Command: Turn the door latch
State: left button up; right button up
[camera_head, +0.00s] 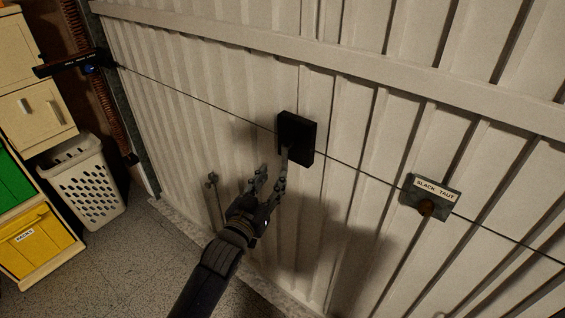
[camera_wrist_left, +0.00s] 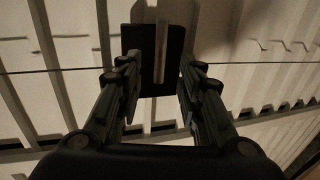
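The black door latch box (camera_head: 296,137) is mounted on the white ribbed tilt door (camera_head: 190,110). A thin bar-like handle (camera_head: 285,153) shows at its lower left in the head view. In the left wrist view the dark box (camera_wrist_left: 176,50) sits straight ahead with the pale upright handle (camera_wrist_left: 160,50) at its middle. My left gripper (camera_head: 273,174) is open, just below and in front of the latch, its fingers on either side of the handle's line. I cannot tell whether a finger touches the box. My right gripper is not in view.
A thin cable (camera_head: 215,104) runs across the door through the box to a "SLACK TAUT" plate (camera_head: 431,195) at the right. A white basket (camera_head: 85,184), a yellow bin (camera_head: 30,243) and cabinets stand at the left. Speckled floor (camera_head: 130,260) is clear at lower left.

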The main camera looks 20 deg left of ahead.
aim_at(284, 161)
pick_arm(q)
jog(key=w, duration=0.5)
jog(key=w+p, duration=0.1)
jog(key=w, duration=0.2)
jog(key=shift+d, duration=0.35)
jog(key=shift+c, duration=0.5)
grip_shut()
